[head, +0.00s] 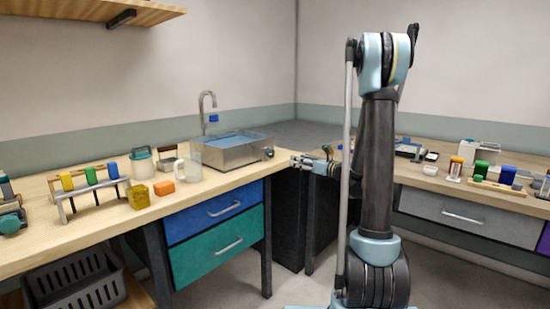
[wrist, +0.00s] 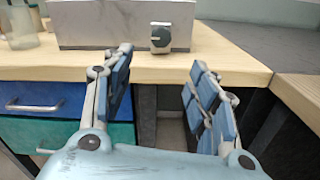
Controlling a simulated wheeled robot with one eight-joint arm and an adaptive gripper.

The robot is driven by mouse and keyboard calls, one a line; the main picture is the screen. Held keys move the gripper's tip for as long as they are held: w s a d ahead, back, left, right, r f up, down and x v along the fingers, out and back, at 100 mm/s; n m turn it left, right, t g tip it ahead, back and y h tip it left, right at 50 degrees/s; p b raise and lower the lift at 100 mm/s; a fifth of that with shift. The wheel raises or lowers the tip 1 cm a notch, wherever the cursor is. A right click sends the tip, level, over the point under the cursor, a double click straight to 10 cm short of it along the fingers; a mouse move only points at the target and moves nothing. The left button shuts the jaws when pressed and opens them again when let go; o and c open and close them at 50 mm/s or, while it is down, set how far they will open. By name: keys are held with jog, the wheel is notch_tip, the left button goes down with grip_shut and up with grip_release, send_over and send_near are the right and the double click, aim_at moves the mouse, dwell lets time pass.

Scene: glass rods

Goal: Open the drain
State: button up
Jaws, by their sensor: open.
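The metal sink basin (head: 225,149) stands on the left bench near the corner, filled with blue water (head: 228,139). A dark round knob (head: 268,152) sits low on its right side wall. The wrist view shows this knob (wrist: 160,37) on the basin wall (wrist: 100,24), with a light raised bar across its face. My gripper (wrist: 160,75) is open and empty, pointing at the basin with the knob roughly between and beyond its fingers. In the head view my gripper (head: 297,162) is right of the knob, apart from it.
A curved faucet (head: 204,105) rises behind the basin. A clear pitcher (head: 187,164), an orange block (head: 164,187) and a yellow container (head: 138,196) stand left of it. Blue (head: 206,211) and green (head: 212,246) drawers sit below the bench edge. Bare wood (wrist: 225,60) lies before the knob.

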aim_at(272, 154)
jog(key=x, duration=1.7)
jog(key=shift+w+d, duration=0.1)
jog(key=c, duration=1.1)
